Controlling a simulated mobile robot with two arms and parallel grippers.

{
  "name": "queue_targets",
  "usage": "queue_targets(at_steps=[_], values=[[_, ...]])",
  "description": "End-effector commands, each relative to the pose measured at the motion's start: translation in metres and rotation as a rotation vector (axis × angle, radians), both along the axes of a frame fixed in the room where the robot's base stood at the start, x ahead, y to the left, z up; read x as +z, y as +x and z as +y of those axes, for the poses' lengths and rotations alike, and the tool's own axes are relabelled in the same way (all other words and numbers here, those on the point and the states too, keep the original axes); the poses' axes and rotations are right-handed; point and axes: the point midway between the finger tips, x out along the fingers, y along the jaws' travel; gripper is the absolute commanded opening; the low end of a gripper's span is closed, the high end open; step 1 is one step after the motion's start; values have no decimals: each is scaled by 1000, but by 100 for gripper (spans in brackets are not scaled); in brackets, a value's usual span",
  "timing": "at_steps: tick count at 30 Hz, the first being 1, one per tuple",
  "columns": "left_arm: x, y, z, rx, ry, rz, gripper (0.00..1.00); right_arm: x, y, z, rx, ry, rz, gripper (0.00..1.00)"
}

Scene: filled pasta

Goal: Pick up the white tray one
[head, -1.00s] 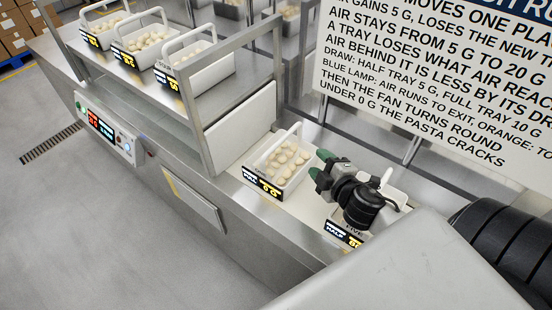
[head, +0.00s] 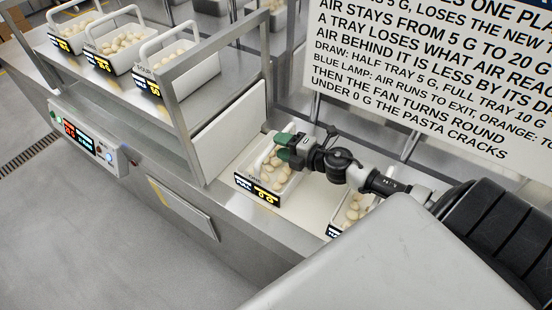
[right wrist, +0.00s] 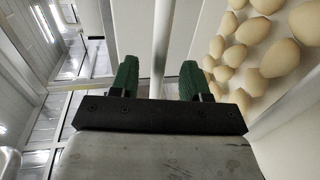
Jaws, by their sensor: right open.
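White tray one (head: 288,193) stands on the pale conveyor surface, holding several pieces of filled pasta, with a black display on its front. My right gripper (head: 282,150), with green fingertips, is over the tray at its raised white handle (head: 262,153). In the right wrist view the gripper (right wrist: 158,78) is open. The handle bar (right wrist: 161,45) runs between its two fingers, with a gap on each side. Pasta (right wrist: 255,45) lies to the right there. The gripper hides part of the tray and handle in the head view. My left gripper is not in view.
Another pasta tray (head: 351,211) stands to the right, partly hidden by my arm. Several handled trays, one of them at the near end (head: 166,75), stand on the raised metal shelf (head: 196,108). A white panel (head: 229,133) and a large text sign (head: 425,85) stand close by.

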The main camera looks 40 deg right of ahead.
Motion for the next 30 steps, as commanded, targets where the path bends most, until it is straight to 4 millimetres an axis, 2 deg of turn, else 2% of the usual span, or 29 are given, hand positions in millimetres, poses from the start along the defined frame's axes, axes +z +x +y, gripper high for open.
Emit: queue_targets(at_steps=[5,9,17,18,20,27,30], values=[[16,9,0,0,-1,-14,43,0,25,12,-2,5,-2,46],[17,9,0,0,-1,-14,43,-6,40,17,-2,3,-1,46],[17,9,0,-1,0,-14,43,-8,42,18,0,1,0,46],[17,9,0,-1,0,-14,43,-8,42,18,0,1,-1,45],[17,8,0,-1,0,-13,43,-8,42,18,0,1,0,36],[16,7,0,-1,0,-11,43,-8,42,18,0,1,0,0],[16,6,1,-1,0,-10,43,-8,42,18,0,1,0,0]])
